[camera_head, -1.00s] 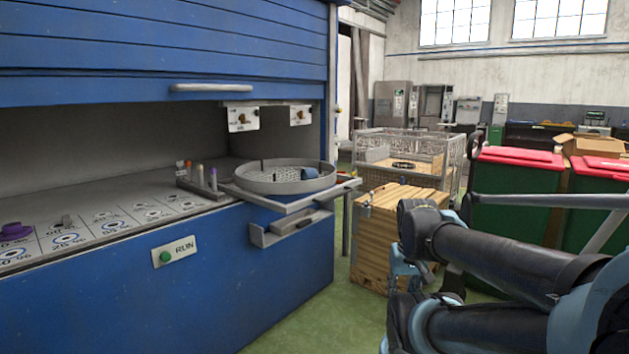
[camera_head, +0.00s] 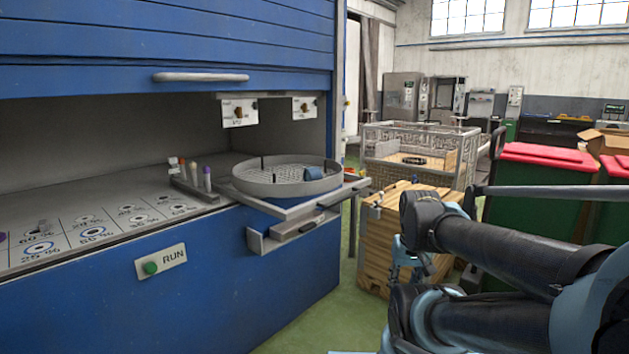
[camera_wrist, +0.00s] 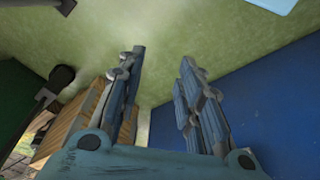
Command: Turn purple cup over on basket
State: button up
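A sliver of a purple thing (camera_head: 2,237) shows at the left edge of the head view, on the marked counter; it may be the purple cup, but it is mostly cut off. A round grey basket-like tray (camera_head: 240,182) with a mesh floor stands at the counter's right end. A small blue cylinder (camera_head: 313,173) lies in it on the right side. My gripper (camera_wrist: 162,58) is open and empty in the wrist view, with its two fingers apart over green floor. It is away from the counter and the tray.
Several small cylinders (camera_head: 194,174) stand in a holder left of the tray. A drawer-like ledge (camera_head: 290,231) juts out below it. A wooden crate (camera_head: 388,235), a wire cage (camera_head: 400,140) and red-lidded bins (camera_head: 540,154) stand to the right. Green floor (camera_head: 340,310) is free before the blue cabinet.

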aim_at(315, 169)
jog(key=o, duration=0.4)
jog(key=shift+s+r, duration=0.1)
jog(key=shift+s, duration=0.05)
jog(key=o, duration=0.5)
jog(key=shift+a+r, duration=0.25)
jog(key=shift+a, duration=0.05)
jog(key=shift+c, duration=0.2)
jog(key=w+a+r+n+t+y, duration=0.25)
jog(key=w+a+r, duration=0.3)
jog(key=w, duration=0.45)
jog(key=w+a+r+n+t+y, duration=0.2)
jog(key=w+a+r+t+y, duration=0.25)
jog(key=w+a, duration=0.4)
jog(key=w+a+r+n+t+y, duration=0.3)
jog(key=w+a+r, duration=0.2)
jog(key=w, duration=0.6)
jog(key=w+a+t, duration=0.1)
jog(key=w+a, duration=0.1)
jog(key=w, duration=0.4)
jog(key=w+a+m+t, duration=0.1)
jog(key=w, duration=0.5)
jog(key=w+a+r+t+h, duration=0.1)
jog(key=w+a, duration=0.1)
jog(key=w, duration=0.4)
jog(key=shift+a+r+m, duration=0.1)
jog(key=shift+a+m, duration=0.2)
jog(key=shift+m, duration=0.05)
jog(key=shift+d+x, duration=0.2)
jog(key=shift+x, duration=2.5)
